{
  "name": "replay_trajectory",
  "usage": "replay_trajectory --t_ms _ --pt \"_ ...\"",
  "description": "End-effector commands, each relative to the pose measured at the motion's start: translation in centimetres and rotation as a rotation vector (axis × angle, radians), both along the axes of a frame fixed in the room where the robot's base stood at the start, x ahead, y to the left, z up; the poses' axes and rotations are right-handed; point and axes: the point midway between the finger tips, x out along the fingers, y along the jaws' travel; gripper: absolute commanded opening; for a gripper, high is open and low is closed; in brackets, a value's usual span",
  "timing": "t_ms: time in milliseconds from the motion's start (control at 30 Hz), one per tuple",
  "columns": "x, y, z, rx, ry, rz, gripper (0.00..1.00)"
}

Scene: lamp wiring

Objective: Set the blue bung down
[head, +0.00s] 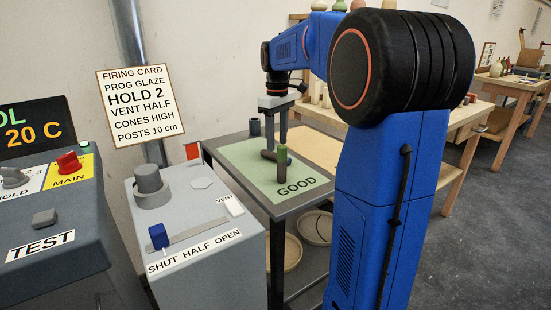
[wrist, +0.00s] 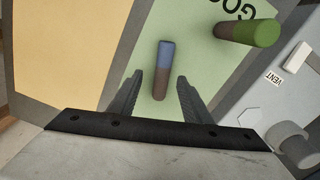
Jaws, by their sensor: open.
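The blue bung (wrist: 165,52), a brown cylinder with a blue end, appears to lie on its side on the green mat (wrist: 205,75) in the wrist view. In the head view a dark bung (head: 267,155) lies on the mat, its colour hard to tell. My gripper (wrist: 160,80) is open, with a finger on either side of the bung and gaps between. In the head view my gripper (head: 275,145) points down at the mat, its tips partly behind a green-topped bung (head: 281,160).
The green-topped bung stands upright near the word GOOD, also in the wrist view (wrist: 262,33). The grey control box (head: 190,220) stands left of the table.

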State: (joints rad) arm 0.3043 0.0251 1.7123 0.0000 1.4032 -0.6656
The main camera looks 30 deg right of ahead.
Motion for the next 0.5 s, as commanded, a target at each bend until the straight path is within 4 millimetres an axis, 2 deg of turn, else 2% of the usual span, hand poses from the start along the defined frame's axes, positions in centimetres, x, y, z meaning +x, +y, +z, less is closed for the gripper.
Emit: replay_trajectory --t_ms 300,500 --pt "0.0 0.6 -4.0 0.001 0.004 -0.001 0.44" --pt "0.0 0.6 -4.7 0.0 0.001 0.0 0.44"
